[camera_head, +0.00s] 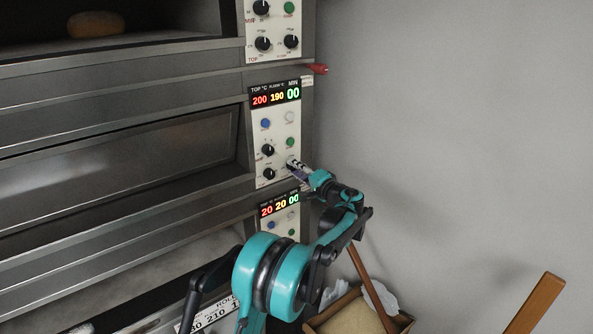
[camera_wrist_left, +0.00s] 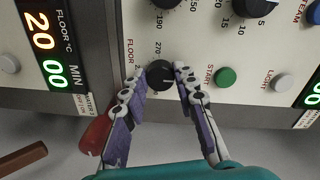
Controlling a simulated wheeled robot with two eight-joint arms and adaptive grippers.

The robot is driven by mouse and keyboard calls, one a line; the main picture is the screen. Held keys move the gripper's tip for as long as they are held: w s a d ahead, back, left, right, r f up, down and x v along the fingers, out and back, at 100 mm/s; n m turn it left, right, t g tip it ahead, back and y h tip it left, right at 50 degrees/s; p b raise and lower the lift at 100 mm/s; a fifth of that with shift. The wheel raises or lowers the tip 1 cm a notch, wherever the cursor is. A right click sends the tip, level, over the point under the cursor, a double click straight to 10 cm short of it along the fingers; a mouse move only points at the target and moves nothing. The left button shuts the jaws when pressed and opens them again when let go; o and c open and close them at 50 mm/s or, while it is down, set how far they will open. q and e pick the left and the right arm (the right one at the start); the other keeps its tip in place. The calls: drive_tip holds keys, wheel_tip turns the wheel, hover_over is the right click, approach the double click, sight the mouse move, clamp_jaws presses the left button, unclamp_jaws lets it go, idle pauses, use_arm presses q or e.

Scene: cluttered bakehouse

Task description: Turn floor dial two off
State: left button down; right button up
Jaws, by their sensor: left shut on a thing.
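The middle oven's panel (camera_head: 259,170) carries black dials, buttons and a lit display (camera_head: 276,95) reading 200, 190 and 00. The floor dial, a round black knob (camera_wrist_left: 158,76) beside the word FLOOR, sits between the two fingertips of my left gripper (camera_wrist_left: 165,82) in the left wrist view. My left gripper is shut on this dial. In the head view the gripper (camera_head: 296,168) is at the panel's lower right and hides the dial. The dial's setting is hard to read because the fingers cover part of its scale. My right gripper is not in view.
A green start button (camera_wrist_left: 225,77) and a pale light button (camera_wrist_left: 282,83) lie beside the dial. Below is another display (camera_head: 280,206) reading 20, 20, 00. A red handle (camera_wrist_left: 94,134) is close to the fingers. A wooden pole (camera_head: 372,288) and box stand below.

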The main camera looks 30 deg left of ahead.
use_arm(q)
drive_tip(key=c, duration=1.2)
unclamp_jaws()
drive_tip(key=v, duration=1.2)
drive_tip(key=shift+s, duration=0.1)
drive_tip(key=shift+f, duration=0.1)
drive_tip(key=s+d+f+h+b, duration=0.1)
drive_tip(key=s+f+h+b, duration=0.3)
drive_tip(key=s, duration=0.3)
drive_tip(key=s+d+f+h+b, duration=0.1)
drive_tip(key=s+f+h+b, duration=0.15)
drive_tip(key=s+f, duration=0.45)
drive_tip(key=s+d+f+h+b, duration=0.2)
drive_tip(key=s+d+f+h, duration=0.1)
drive_tip(key=s+d+f, duration=0.1)
drive_tip(key=s+d+f+n+h+b, duration=0.1)
drive_tip(key=s+d+f+h+b, duration=0.1)
drive_tip(key=s+d+f, duration=0.3)
drive_tip(key=s+d+f+h+b, duration=0.2)
drive_tip(key=s+d+f+h, duration=0.2)
drive_tip(key=s+f, duration=0.3)
drive_tip(key=shift+s+d+h, duration=0.2)
drive_tip(key=shift+s+d, duration=0.15)
drive_tip(key=shift+s, duration=0.5)
drive_tip(key=shift+s+d+h, duration=0.15)
drive_tip(key=shift+s+d, duration=0.15)
drive_tip(key=shift+s, duration=0.6)
